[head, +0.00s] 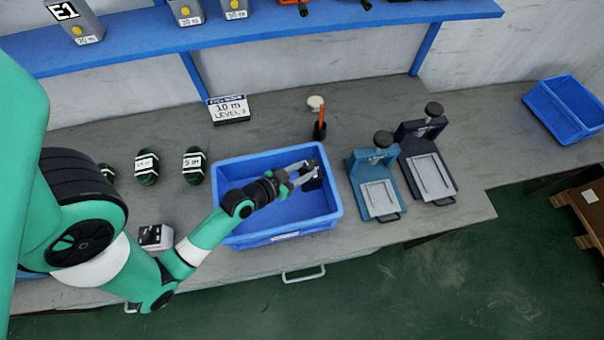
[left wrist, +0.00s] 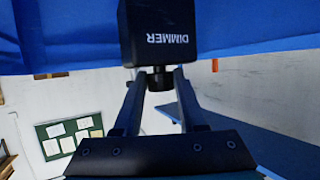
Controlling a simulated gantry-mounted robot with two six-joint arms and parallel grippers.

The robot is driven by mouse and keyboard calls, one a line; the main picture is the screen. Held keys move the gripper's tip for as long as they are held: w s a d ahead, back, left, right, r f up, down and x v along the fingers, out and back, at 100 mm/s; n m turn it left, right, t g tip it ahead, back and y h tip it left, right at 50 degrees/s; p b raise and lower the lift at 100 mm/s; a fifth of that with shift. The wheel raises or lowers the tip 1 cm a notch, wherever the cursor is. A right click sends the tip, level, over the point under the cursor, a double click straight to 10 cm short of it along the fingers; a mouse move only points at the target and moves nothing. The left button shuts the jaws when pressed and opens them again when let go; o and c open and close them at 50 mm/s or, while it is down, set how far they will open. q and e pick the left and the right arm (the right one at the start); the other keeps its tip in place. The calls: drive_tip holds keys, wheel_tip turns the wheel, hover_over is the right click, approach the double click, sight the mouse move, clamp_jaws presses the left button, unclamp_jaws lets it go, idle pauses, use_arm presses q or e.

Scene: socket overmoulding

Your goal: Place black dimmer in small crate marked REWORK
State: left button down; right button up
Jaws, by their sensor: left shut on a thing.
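My left gripper (head: 298,176) is shut on the black dimmer (head: 312,180), at the right part of the blue crate (head: 232,228) in the head view. In the left wrist view the dimmer (left wrist: 160,22) is a black box with white DIMMER lettering, upside down in the picture. The gripper's fingers (left wrist: 152,82) close around its short round knob. Blue crate wall shows behind the dimmer. I cannot tell whether the dimmer touches the crate. The crate's front label is too small to read. My right gripper is not in view.
Two clamp presses, one blue (head: 377,185) and one dark (head: 428,165), stand right of the crate. Several dark green coils (head: 147,167) lie to its left. An orange-handled tool (head: 320,125) stands behind it. Another blue crate (head: 540,101) is at far right. A blue shelf (head: 300,25) spans the back.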

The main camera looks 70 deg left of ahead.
use_arm(q)
drive_tip(key=shift+f, duration=0.95)
drive_tip(key=shift+f+b, duration=1.1)
drive_tip(key=shift+f, duration=0.75)
drive_tip(key=shift+f, duration=0.15)
drive_tip(key=shift+c, duration=2.4)
unclamp_jaws()
